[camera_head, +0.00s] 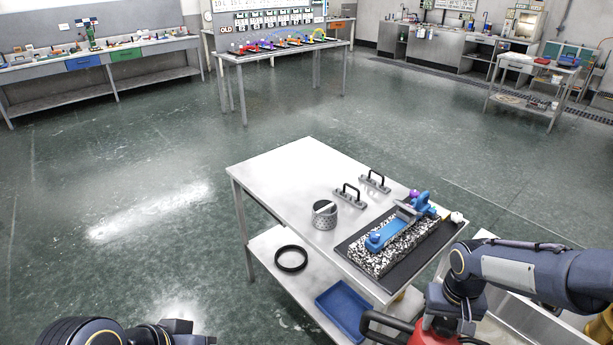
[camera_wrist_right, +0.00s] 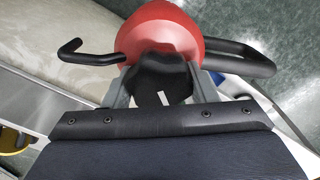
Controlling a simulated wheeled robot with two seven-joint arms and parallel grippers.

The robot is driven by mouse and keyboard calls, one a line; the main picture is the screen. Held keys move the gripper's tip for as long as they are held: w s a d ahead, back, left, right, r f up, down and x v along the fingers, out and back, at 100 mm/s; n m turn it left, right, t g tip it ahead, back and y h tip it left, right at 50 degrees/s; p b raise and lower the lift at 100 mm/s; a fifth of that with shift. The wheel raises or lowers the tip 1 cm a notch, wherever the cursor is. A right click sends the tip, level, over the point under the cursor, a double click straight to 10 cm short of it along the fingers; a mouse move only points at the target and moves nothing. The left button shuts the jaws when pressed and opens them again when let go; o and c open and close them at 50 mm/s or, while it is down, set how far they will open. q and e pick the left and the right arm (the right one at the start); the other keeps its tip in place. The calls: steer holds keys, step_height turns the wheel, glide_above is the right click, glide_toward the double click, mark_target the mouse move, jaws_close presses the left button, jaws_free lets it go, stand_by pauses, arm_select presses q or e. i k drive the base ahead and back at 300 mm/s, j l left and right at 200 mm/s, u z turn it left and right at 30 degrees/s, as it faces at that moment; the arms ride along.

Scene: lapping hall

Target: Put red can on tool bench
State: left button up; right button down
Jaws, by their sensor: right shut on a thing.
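The red can (camera_head: 422,337) is at the bottom edge of the head view, partly cut off, with a black curved handle beside it. In the right wrist view the can (camera_wrist_right: 160,30) has a rounded red top, a black neck and black handles. My right gripper (camera_wrist_right: 163,82) is shut on its black neck, with one finger on each side. In the head view my right gripper (camera_head: 447,322) is over the can, beside the steel table's front edge. My left gripper (camera_head: 190,335) is low at the bottom left, its fingers mostly cut off. A bench with tools (camera_head: 132,49) stands far left.
The steel table (camera_head: 272,178) holds a perforated cup (camera_head: 325,215), black handles (camera_head: 347,194), and a blue tool (camera_head: 392,232) on a speckled block. Its lower shelf has a black ring (camera_head: 291,258) and a blue tray (camera_head: 345,312). Open green floor lies left and beyond.

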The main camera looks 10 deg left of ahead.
mark_target(315, 185)
steer(key=i+j+z, duration=0.15)
steer(key=j, duration=0.5)
steer(key=i+j+z, duration=0.15)
steer(key=j, duration=0.45)
steer(key=i+j+z, duration=0.15)
steer(key=j, duration=0.5)
steer(key=j+z, duration=0.15)
steer(key=j, duration=0.55)
